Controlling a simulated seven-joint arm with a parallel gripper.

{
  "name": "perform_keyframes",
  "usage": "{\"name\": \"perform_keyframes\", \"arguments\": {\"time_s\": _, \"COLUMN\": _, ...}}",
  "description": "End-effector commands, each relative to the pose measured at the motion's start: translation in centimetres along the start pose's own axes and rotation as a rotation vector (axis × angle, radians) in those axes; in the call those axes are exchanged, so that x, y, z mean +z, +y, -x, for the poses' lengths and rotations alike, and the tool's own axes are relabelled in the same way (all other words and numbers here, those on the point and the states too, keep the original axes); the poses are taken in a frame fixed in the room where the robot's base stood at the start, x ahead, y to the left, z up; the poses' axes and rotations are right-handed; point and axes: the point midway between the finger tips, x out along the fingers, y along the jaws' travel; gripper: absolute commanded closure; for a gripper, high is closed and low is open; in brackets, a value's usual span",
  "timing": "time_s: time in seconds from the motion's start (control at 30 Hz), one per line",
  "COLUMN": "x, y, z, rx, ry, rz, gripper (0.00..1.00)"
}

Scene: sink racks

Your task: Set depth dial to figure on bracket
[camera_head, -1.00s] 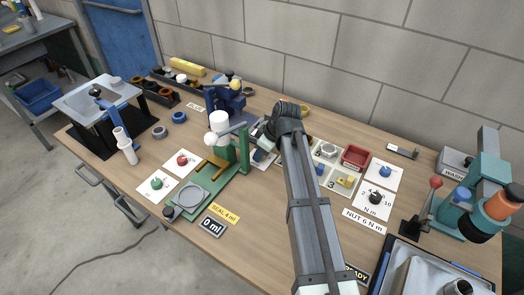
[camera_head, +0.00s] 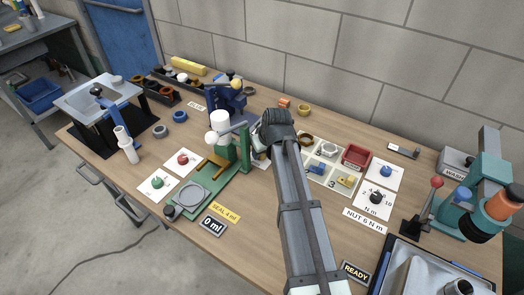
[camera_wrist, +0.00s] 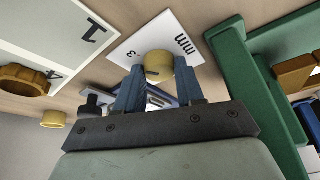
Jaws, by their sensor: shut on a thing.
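The depth dial (camera_wrist: 160,64) is a round pale-yellow knob with a short dark mark on it. It sits on a white card (camera_wrist: 120,50) printed "mm", with a "3" showing; other figures are hidden. In the wrist view my gripper (camera_wrist: 160,74) has its two blue fingers on either side of the dial, shut on it. In the head view my arm hides the dial and most of the card. I cannot make out any figure on a bracket. The green stand (camera_head: 244,149) is beside the card, and its upright (camera_wrist: 235,85) shows at right in the wrist view.
A blue fixture (camera_head: 228,97) stands behind the green stand. An orange block (camera_head: 284,102) and yellow ring (camera_head: 303,109) lie at the back.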

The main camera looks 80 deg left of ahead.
Motion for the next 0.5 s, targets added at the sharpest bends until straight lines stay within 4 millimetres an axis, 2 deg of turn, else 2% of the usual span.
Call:
{"name": "perform_keyframes", "arguments": {"time_s": 0.33, "x": 0.00, "y": 0.03, "z": 0.00, "rx": 0.001, "ry": 0.000, "rz": -0.003, "gripper": 0.93}}
{"name": "perform_keyframes", "arguments": {"time_s": 0.37, "x": 0.00, "y": 0.03, "z": 0.00, "rx": 0.001, "ry": 0.000, "rz": -0.003, "gripper": 0.60}}
{"name": "perform_keyframes", "arguments": {"time_s": 0.5, "x": 0.00, "y": 0.02, "z": 0.00, "rx": 0.001, "ry": 0.000, "rz": -0.003, "gripper": 0.46}}
